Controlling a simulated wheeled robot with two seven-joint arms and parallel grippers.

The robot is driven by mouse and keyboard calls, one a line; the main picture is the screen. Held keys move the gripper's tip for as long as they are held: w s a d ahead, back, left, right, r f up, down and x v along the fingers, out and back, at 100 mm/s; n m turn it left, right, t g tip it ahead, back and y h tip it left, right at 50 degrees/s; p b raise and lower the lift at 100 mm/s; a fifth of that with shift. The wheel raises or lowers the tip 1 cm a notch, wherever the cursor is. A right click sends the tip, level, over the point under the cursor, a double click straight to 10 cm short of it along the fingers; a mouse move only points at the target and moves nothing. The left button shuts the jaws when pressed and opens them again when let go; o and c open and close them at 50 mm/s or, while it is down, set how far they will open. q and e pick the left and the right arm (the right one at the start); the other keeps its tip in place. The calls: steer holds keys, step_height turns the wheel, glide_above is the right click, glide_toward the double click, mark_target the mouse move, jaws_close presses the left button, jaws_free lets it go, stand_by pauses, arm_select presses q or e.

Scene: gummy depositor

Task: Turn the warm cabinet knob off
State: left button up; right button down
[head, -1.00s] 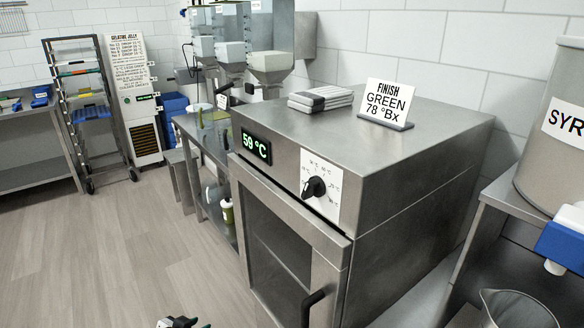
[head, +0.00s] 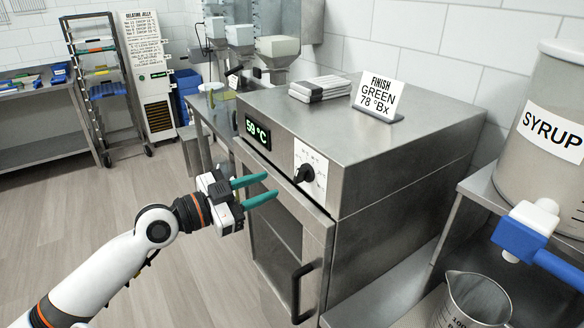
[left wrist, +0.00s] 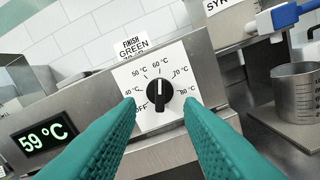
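The warm cabinet (head: 390,150) is a steel box with a glass door and a green display (head: 257,132) reading 59 °C. Its black knob (head: 305,173) sits on a white dial plate to the right of the display. In the left wrist view the knob (left wrist: 160,91) has its pointer near upright, around the 60 °C mark; the OFF mark is at the lower left of the dial. My left gripper (head: 262,188) is open, its two teal fingers pointing at the dial from a short distance, apart from the knob. My right gripper is out of view.
The door handle (head: 299,292) sticks out below the knob. A syrup container (head: 545,130) and a steel jug (head: 472,302) stand at right. The floor at left is clear.

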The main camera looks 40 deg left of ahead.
mark_target(296, 175)
arm_select(q)
steer(key=p+x, duration=0.3)
steer(key=x, duration=0.3)
steer(key=shift+w+r, duration=0.1)
steer(key=shift+r, duration=0.05)
steer(key=shift+w+d, duration=0.25)
steer(key=shift+w, duration=0.4)
jaws_close()
